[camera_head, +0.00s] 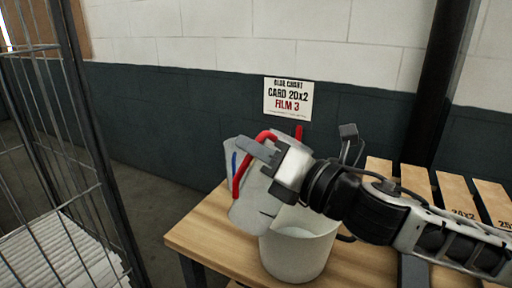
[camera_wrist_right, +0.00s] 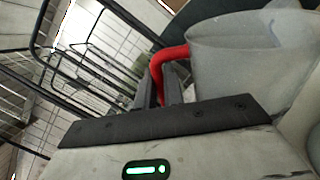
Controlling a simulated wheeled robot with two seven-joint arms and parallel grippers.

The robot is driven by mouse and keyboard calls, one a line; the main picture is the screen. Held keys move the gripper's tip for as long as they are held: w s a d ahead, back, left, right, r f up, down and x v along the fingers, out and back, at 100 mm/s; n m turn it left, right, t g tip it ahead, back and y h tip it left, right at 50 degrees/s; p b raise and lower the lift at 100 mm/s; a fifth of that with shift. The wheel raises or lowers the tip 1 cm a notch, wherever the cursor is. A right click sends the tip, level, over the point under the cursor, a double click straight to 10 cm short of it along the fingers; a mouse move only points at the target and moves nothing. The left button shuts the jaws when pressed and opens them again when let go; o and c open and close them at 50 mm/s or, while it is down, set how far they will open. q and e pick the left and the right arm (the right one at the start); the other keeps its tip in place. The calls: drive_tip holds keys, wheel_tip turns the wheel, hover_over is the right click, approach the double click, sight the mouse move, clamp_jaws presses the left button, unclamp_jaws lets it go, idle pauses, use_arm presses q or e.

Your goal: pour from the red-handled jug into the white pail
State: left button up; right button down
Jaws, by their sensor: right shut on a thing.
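My right gripper (camera_head: 264,152) is shut on the red handle. The jug looks tilted and overlaps the left rim of the white pail (camera_head: 297,257); I cannot tell whether they touch. The pail stands upright on the wooden table, partly covered by the jug and my right arm. In the right wrist view the jug (camera_wrist_right: 245,75) is to the right of the fingers (camera_wrist_right: 152,90), with the handle (camera_wrist_right: 170,62) between them. No pouring stream shows. My left gripper is out of view.
The wooden table (camera_head: 215,245) has bare room left of the pail. A wire cage cart (camera_head: 95,190) with a white stack stands at the left. A sign (camera_head: 287,99) hangs on the wall.

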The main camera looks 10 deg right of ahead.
sight(262, 180)
drive_tip(key=shift+s+a+f+n+g, duration=0.1)
drive_tip(key=shift+a+n+g, duration=0.05)
drive_tip(key=shift+n, duration=0.45)
drive_tip(key=shift+s+a+n+g, duration=0.1)
drive_tip(key=shift+n+g, duration=0.05)
drive_tip(key=shift+n, duration=0.45)
drive_tip(key=shift+f, duration=0.1)
drive_tip(key=shift+f+n, duration=0.25)
drive_tip(key=shift+n, duration=0.55)
drive_tip(key=shift+f+n, duration=0.2)
drive_tip(key=shift+n, duration=0.2)
drive_tip(key=shift+f, duration=0.1)
drive_tip(key=shift+w+d+f+n+g, duration=0.1)
drive_tip(key=shift+f+n+g, duration=0.1)
drive_tip(key=shift+f+n, duration=0.3)
drive_tip(key=shift+f+n+g, duration=0.2)
drive_tip(key=shift+n, duration=0.5)
drive_tip(key=shift+r, duration=0.1)
